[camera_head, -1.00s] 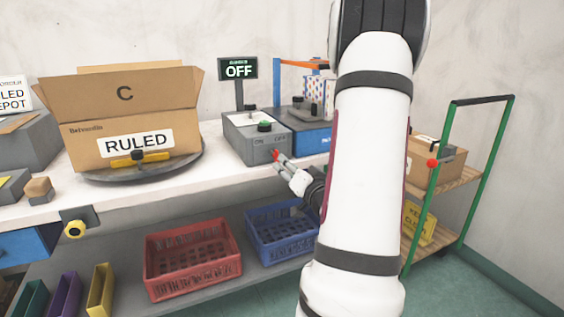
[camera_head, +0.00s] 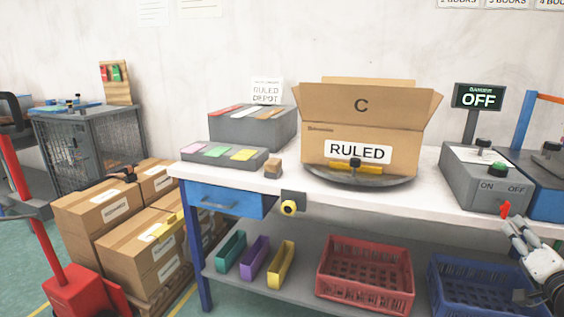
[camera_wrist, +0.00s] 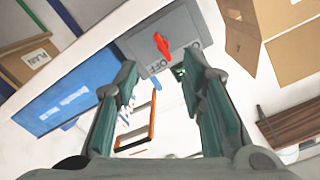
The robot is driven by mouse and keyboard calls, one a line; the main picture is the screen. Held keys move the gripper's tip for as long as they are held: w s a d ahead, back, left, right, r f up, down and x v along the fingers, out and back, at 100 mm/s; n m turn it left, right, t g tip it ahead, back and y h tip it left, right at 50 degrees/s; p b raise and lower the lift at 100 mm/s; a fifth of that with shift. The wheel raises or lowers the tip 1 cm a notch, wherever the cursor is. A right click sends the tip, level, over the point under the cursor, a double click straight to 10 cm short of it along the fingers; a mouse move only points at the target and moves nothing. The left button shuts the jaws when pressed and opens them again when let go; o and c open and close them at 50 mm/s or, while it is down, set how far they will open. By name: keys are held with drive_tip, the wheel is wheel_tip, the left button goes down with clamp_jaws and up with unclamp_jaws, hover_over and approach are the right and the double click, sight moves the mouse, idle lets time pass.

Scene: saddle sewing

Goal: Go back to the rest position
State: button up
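My gripper (camera_head: 526,237) is at the right edge of the head view, in front of the bench and just below the grey control box (camera_head: 485,178). In the wrist view my gripper (camera_wrist: 160,95) has its two fingers spread wide with nothing between them. Beyond the fingertips is the grey box with a red lever (camera_wrist: 162,44) beside the word OFF. The red lever also shows in the head view (camera_head: 505,208), near the gripper. The sign (camera_head: 478,96) above the box reads OFF.
An open carton (camera_head: 360,125) labelled RULED stands on a round turntable (camera_head: 400,181). Red (camera_head: 364,280) and blue (camera_head: 470,285) crates sit on the lower shelf. Stacked cartons (camera_head: 110,203) and a red pallet jack (camera_head: 75,290) are at the left. A green floor strip shows at lower left.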

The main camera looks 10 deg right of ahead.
drive_tip(key=w+a+n+g+y, duration=0.35)
drive_tip(key=w+a, duration=0.25)
drive_tip(key=a, duration=0.2)
drive_tip(key=s+a+r+n+g, duration=0.1)
drive_tip(key=s+a+n+g, duration=0.25)
drive_tip(key=a, duration=0.85)
drive_tip(key=s+a+r+n+g+y, duration=0.3)
drive_tip(key=s+a+n+g+y, duration=0.4)
drive_tip(key=s+a, duration=1.45)
wheel_tip(320, 180, up, 27)
drive_tip(key=d+m+t+h+p, duration=0.1)
drive_tip(key=t+p, duration=0.2)
drive_tip(key=p, duration=2.3)
drive_tip(key=shift+s, duration=0.15)
